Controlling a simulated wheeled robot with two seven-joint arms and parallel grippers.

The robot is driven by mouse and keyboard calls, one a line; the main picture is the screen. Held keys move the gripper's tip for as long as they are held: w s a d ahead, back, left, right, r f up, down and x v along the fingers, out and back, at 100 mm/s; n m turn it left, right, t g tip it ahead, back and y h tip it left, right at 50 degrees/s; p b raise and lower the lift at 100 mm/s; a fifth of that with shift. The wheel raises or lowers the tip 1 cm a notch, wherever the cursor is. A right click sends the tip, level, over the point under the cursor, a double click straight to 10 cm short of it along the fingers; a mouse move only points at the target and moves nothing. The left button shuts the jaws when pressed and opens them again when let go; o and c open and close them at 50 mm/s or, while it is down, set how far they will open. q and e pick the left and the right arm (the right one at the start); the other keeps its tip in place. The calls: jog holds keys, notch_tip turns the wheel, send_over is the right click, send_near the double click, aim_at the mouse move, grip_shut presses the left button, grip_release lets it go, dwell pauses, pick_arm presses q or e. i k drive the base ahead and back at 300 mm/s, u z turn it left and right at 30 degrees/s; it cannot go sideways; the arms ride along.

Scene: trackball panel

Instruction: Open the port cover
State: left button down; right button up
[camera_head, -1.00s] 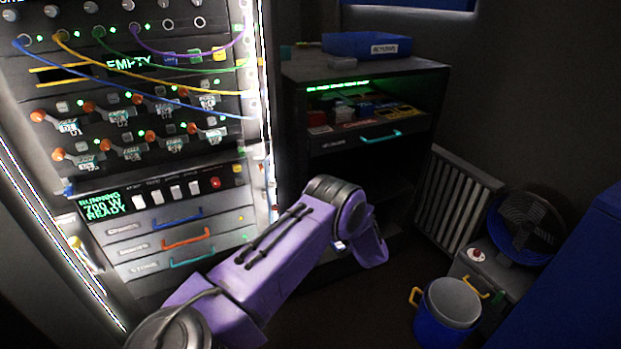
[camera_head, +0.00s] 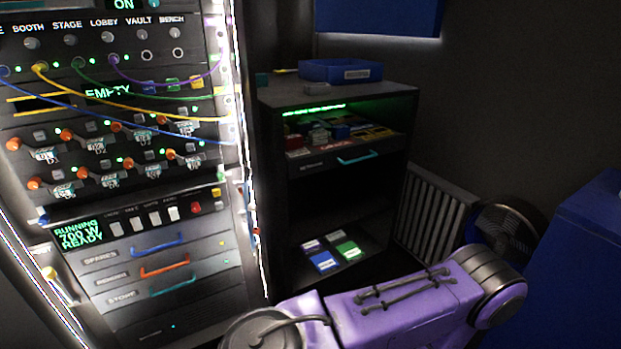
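No part in view can be surely told as the port cover. The lit rack (camera_head: 207,255) stands at the left, with a dark slot (camera_head: 42,103) between yellow strips beside a green "EMPTY" display (camera_head: 108,92). Several orange-tipped levers and a row of ports with coloured cables show on it. Neither gripper is in view.
A dark shelf unit (camera_head: 338,93) stands right of the rack, with a blue tray (camera_head: 341,70) on top and coloured boxes (camera_head: 322,262) low inside. A radiator (camera_head: 432,215), a fan (camera_head: 505,228) and a blue block (camera_head: 575,250) are at the right.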

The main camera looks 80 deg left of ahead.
aim_at(250, 208)
jog(key=z, duration=0.95)
jog(key=k, duration=0.9)
jog(key=u, duration=0.9)
